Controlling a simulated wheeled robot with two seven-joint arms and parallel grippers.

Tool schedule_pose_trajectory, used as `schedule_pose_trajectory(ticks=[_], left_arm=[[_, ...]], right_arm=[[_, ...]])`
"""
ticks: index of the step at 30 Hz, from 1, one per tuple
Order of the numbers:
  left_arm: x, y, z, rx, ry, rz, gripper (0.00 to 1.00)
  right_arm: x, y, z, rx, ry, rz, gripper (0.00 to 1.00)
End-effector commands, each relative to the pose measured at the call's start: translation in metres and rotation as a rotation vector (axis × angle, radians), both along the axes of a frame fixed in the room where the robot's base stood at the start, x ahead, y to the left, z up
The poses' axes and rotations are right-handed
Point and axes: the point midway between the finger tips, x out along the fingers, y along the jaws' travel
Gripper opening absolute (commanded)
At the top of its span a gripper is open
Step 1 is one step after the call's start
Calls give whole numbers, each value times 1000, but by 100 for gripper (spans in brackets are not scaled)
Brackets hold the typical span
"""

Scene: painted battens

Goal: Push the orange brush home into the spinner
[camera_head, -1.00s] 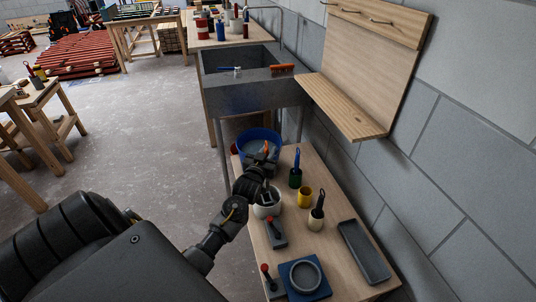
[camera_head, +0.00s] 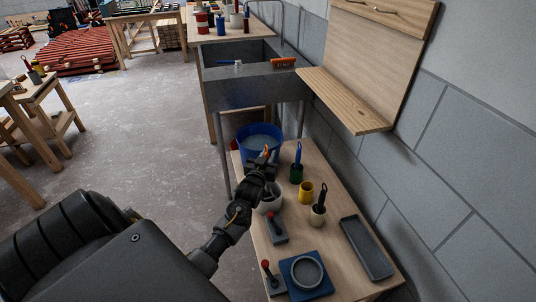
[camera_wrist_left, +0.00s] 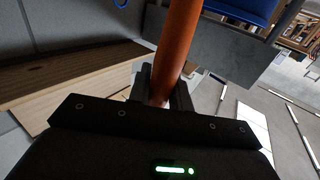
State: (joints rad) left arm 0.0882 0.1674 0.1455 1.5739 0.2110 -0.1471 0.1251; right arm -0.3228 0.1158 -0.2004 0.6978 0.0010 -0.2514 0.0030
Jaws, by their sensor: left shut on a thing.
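My left gripper (camera_head: 263,162) is shut on the orange brush, whose upright handle (camera_head: 266,152) shows above the jaws. In the left wrist view the orange handle (camera_wrist_left: 176,45) stands between the fingers (camera_wrist_left: 160,88). The brush's lower end is hidden by the gripper and wrist. My right gripper is not in view.
A wall shelf (camera_head: 345,100) overhangs right; a sink (camera_head: 250,85) is behind.

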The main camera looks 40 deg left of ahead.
Motion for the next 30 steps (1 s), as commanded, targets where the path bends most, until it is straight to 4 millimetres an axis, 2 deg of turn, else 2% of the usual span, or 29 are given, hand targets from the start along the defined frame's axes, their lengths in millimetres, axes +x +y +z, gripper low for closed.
schedule_pose_trajectory(ticks=[1, 6, 30], left_arm=[[0, 0, -8, 0, -1, 0, 0], [0, 0, -13, -1, -1, 0, 0], [1, -5, -15, 7, 3, 5, 0]], right_arm=[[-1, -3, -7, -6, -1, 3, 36], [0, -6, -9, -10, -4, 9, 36], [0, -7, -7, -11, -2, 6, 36]])
